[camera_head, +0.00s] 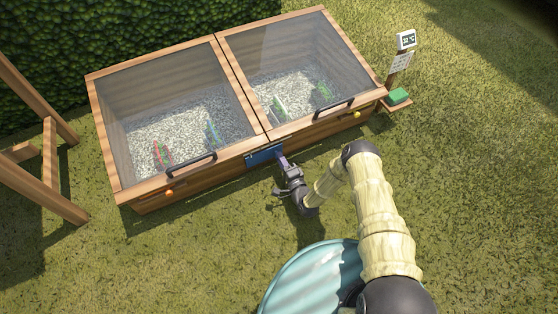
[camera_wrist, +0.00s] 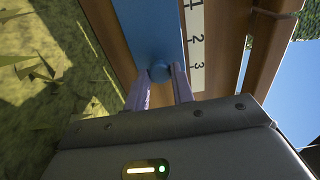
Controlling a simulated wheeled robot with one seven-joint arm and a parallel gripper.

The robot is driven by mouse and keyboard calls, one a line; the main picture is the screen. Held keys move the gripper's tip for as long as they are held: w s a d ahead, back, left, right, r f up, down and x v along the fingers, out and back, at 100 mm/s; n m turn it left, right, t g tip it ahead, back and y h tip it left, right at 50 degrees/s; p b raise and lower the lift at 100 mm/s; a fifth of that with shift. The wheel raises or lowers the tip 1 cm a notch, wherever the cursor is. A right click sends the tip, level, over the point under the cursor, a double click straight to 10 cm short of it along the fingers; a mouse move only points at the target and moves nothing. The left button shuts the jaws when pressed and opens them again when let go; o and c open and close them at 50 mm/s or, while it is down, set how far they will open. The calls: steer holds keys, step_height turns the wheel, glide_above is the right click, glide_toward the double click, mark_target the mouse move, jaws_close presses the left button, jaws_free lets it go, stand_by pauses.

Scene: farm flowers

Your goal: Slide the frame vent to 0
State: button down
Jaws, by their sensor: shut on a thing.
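The frame vent is a blue plate (camera_head: 262,155) on the front of the wooden cold frame, near its middle. In the wrist view the blue plate (camera_wrist: 150,30) has a round blue knob (camera_wrist: 160,71). A white number scale (camera_wrist: 196,45) runs along the plate, with the marks 2 and 3 readable and part of a 1 at the top. The knob lies about level with the 3 in this view. My gripper (camera_head: 282,158) reaches the plate from the front, and in the wrist view its fingers (camera_wrist: 160,78) are shut on the knob, one on each side.
The cold frame (camera_head: 180,187) has two mesh lids with black handles (camera_head: 192,164) and gravel with plants inside. A post with a display (camera_head: 405,40) and a green block (camera_head: 398,96) stand at its right end. A wooden structure (camera_head: 48,150) stands left. Grass in front is clear.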

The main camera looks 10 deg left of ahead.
steer(key=shift+s+a+f, duration=0.1)
steer(key=shift+s+a, duration=0.05)
steer(key=shift+s, duration=0.15)
steer(key=c, duration=1.2)
jaws_free()
steer(key=shift+c, duration=0.2)
steer(key=shift+o, duration=0.4)
steer(key=shift+w, duration=0.1)
